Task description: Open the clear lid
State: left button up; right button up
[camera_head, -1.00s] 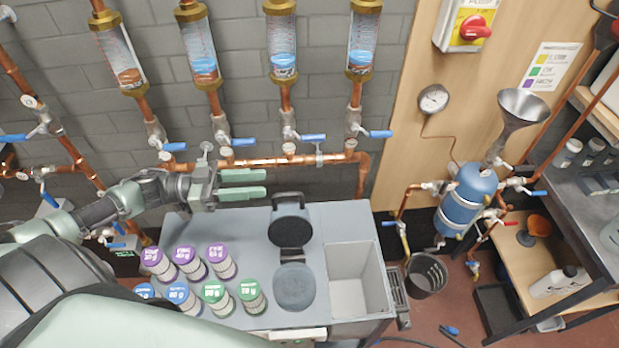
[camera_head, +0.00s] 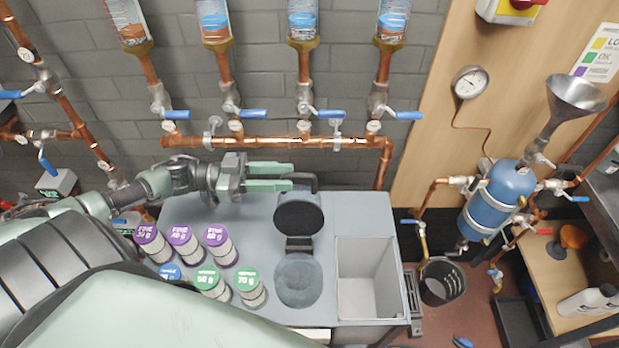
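A dark round lid (camera_head: 299,217) stands raised on its hinge at the back of the grey bench, with a black bar handle (camera_head: 313,180) on its top edge. It looks dark rather than clear, and I see no plainly transparent lid. In front of the hinge is a round grey seat (camera_head: 298,281). My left gripper (camera_head: 292,177) comes in from the left with its two pale green fingers apart. Its fingertips are at the left end of the handle; I cannot tell whether they touch it. My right gripper is not in view.
Several purple-, green- and blue-topped canisters (camera_head: 184,243) stand on the bench's left part. An open grey bin (camera_head: 368,258) is at the bench's right. Copper pipes with blue valves (camera_head: 270,142) run along the wall behind. A blue tank (camera_head: 496,205) is at the right.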

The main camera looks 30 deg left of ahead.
aim_at(308, 176)
pick_arm(q)
jog(key=x, duration=0.2)
jog(key=p+x, duration=0.1)
jog(key=x, duration=0.2)
jog(key=shift+w+d+r, duration=0.15)
jog(key=shift+d+r, duration=0.05)
jog(key=shift+w+d+f+p, duration=0.15)
jog(key=shift+w+d+p, duration=0.1)
jog(key=shift+d+p, duration=0.15)
grip_shut()
dwell(0.9)
